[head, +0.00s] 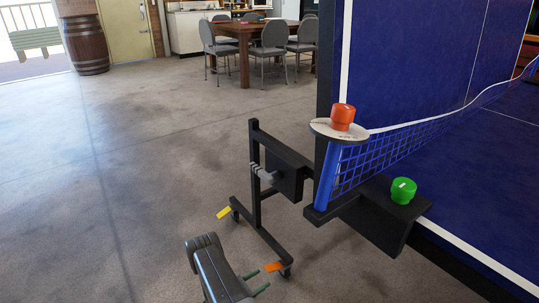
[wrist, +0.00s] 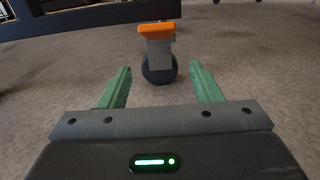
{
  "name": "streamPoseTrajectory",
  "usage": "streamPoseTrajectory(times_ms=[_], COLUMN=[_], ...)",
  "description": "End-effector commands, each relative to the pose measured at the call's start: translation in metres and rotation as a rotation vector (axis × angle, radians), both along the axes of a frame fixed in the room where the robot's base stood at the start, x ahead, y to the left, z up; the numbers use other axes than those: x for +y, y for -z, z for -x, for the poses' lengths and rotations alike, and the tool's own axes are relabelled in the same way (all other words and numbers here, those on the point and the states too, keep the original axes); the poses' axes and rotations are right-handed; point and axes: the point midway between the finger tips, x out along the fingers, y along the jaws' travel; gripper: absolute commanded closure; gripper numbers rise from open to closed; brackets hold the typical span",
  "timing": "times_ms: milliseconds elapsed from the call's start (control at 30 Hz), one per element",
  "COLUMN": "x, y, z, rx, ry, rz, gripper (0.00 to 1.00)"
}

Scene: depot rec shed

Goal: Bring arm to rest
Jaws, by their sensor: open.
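My gripper (head: 259,281) is low at the bottom of the head view, left of the table tennis table. In the wrist view my gripper (wrist: 161,88) has its two green fingers spread apart, with nothing between them. Beyond the fingertips stands a caster wheel (wrist: 159,68) with an orange brake tab (wrist: 157,30). The orange tab (head: 274,267) also shows in the head view, just above and right of the fingers. It cannot be told how close the fingertips are to the wheel.
The blue table (head: 405,60) with its net (head: 385,153) fills the right. A red cup (head: 342,116) sits on a round disc (head: 323,131); a green cup (head: 403,191) sits on a black bracket (head: 376,226). The black leg frame (head: 255,180) stands near my arm. Floor is clear on the left.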

Motion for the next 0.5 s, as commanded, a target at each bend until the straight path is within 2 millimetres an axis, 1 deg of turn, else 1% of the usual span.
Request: streamPoseTrajectory(times_ms=[33, 200, 500], x=[0.007, 0.02, 0.026], y=[0.0, 0.0, 0.0], z=[0.004, 0.014, 0.019], rx=[0.0, 0.0, 0.0], ry=[-0.004, -0.002, 0.0], rz=[0.0, 0.0, 0.0], gripper=[0.42, 0.42, 0.42])
